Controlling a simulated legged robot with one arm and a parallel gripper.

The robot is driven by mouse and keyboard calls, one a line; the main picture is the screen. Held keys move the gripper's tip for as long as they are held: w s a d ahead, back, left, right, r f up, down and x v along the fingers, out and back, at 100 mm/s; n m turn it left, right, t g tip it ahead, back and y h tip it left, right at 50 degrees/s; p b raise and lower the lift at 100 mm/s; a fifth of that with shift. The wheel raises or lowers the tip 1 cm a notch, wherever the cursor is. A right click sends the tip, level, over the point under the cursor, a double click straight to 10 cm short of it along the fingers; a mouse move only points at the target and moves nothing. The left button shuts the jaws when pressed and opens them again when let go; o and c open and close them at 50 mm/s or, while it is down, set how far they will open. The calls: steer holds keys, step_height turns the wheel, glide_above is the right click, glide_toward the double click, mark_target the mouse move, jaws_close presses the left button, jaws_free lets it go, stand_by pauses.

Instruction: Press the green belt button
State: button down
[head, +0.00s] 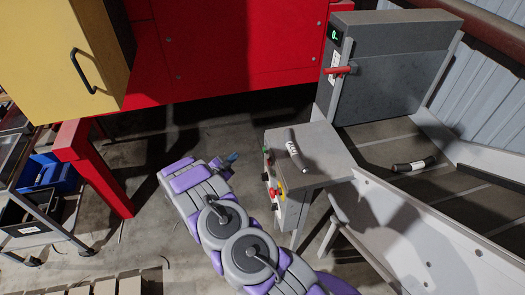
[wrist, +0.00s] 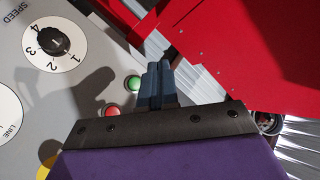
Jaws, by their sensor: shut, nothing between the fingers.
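The green button (wrist: 132,83) shows in the wrist view on a grey panel, just left of my fingertips. A red button (wrist: 112,111) sits below it. My gripper (wrist: 158,72) is shut and empty, and its fingertips look close to the green button; I cannot tell whether they touch the panel. In the head view the green button (head: 268,160) is on the left face of the grey control box, with red and yellow controls below it. My gripper (head: 232,157) is to the left of that box there, with a gap between them in the picture.
A speed dial (wrist: 56,40) is on the same panel. Another cable piece (head: 415,164) lies on the belt at right. A red machine (head: 220,45) stands behind. A cart with bins (head: 45,175) is at left.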

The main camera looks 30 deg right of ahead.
mark_target(265, 150)
steer(key=shift+d, duration=0.15)
steer(key=s+d+p, duration=0.1)
steer(key=s+d, duration=0.1)
steer(key=d, duration=0.6)
steer(key=shift+s, duration=0.2)
steer(key=shift+d, duration=0.15)
stand_by(1.8)
steer(key=shift+s+d, duration=0.15)
steer(key=shift+d, duration=0.15)
